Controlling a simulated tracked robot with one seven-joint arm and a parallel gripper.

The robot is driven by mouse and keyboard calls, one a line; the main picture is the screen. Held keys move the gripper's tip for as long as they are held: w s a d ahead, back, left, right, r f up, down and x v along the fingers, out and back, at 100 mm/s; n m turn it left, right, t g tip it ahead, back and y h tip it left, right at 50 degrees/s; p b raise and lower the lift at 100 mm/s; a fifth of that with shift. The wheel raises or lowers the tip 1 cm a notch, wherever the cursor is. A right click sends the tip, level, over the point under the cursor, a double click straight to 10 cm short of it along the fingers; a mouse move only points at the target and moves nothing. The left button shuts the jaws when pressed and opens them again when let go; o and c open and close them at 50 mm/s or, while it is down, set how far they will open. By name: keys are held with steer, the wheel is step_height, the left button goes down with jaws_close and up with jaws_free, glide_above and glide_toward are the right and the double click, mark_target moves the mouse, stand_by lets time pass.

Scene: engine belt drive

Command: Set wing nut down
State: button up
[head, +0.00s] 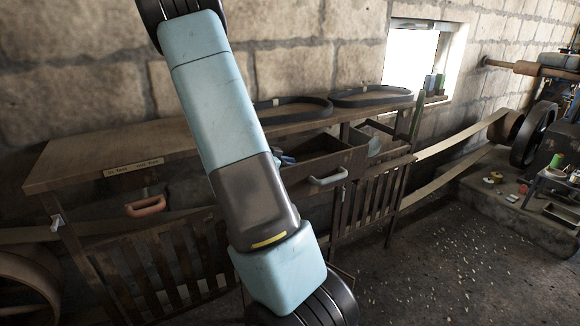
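I cannot make out a wing nut in the head view. My gripper is not in view; only my light-blue and dark arm links show, crossing the picture from the top left to the bottom centre. They hide part of the wooden bench (90,158) and its front. A drawer (326,172) in the bench is pulled open, with a pale handle on its front. A small bluish thing (286,159) shows at the drawer's left end, partly behind my arm; I cannot tell what it is.
Dark belts (372,97) lie on the bench top along the stone wall. A wide flat belt (455,165) runs right to a pulley (505,127) above a stone ledge. The floor (440,260) at lower right is mostly clear, with scattered bits.

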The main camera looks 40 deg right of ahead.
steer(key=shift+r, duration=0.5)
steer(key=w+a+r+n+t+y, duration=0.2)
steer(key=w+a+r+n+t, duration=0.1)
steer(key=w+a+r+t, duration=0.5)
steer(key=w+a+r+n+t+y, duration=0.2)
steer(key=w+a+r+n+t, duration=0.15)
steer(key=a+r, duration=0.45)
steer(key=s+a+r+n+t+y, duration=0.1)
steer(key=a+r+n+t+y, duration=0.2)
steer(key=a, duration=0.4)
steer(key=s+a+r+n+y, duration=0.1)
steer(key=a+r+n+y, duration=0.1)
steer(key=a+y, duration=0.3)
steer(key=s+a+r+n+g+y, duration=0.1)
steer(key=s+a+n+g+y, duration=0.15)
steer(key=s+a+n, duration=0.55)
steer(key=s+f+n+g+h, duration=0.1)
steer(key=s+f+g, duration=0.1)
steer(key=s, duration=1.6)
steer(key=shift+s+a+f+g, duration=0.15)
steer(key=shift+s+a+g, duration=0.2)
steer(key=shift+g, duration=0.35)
